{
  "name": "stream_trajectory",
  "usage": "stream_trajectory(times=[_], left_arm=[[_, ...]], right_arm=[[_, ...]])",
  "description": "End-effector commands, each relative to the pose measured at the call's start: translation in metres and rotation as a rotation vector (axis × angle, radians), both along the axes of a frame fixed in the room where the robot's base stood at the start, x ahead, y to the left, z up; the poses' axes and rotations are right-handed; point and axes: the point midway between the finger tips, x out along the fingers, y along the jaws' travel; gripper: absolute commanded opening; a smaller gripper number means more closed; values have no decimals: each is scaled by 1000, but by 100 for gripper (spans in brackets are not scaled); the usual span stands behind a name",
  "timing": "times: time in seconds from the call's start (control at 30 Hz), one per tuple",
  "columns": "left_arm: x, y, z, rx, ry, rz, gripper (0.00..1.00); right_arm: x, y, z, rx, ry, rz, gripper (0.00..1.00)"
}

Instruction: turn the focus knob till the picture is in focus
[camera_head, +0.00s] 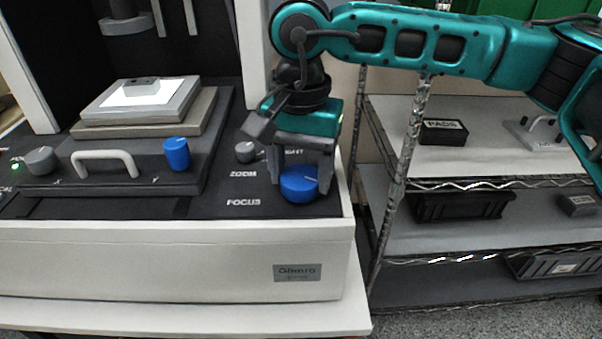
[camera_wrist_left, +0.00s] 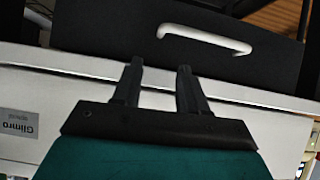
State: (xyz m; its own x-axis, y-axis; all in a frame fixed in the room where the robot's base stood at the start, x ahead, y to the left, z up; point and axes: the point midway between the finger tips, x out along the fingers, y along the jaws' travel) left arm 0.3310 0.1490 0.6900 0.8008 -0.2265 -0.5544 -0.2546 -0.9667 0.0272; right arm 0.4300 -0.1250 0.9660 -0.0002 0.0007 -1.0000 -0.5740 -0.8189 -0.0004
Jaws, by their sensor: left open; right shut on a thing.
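The blue focus knob (camera_head: 299,185) sits at the front right of the machine's dark panel, beside the printed word FOCUS (camera_head: 243,202). My right gripper (camera_head: 299,180) points down from above with its fingers on either side of this knob, shut on it. The knob's top and front show between and below the fingers. My left gripper (camera_wrist_left: 158,75) shows only in its own wrist view, open and empty, in front of the machine's white front face. No screen with a picture is in view.
A grey zoom knob (camera_head: 246,151) stands just behind the focus knob. The stage (camera_head: 140,105) carries a white plate and small block. A blue knob (camera_head: 177,153), a white handle (camera_head: 105,157) and a grey knob (camera_head: 41,160) are left. A wire shelf (camera_head: 480,185) stands right.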

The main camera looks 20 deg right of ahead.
Motion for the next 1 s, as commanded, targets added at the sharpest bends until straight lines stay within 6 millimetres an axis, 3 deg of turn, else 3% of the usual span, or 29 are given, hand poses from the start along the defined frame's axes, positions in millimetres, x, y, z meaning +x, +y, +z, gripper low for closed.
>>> stream_trajectory(times=[0.67, 0.7, 1.0], left_arm=[[-1, 0, -4, 0, 0, -4, 43], [-2, 0, -5, 0, 2, -3, 43], [-2, -1, -5, -2, 4, -1, 43]], right_arm=[[1, -1, 0, -3, -3, -86, 32], [1, -1, 0, -3, -3, -86, 63], [0, 0, 0, -2, -1, -85, 88]])
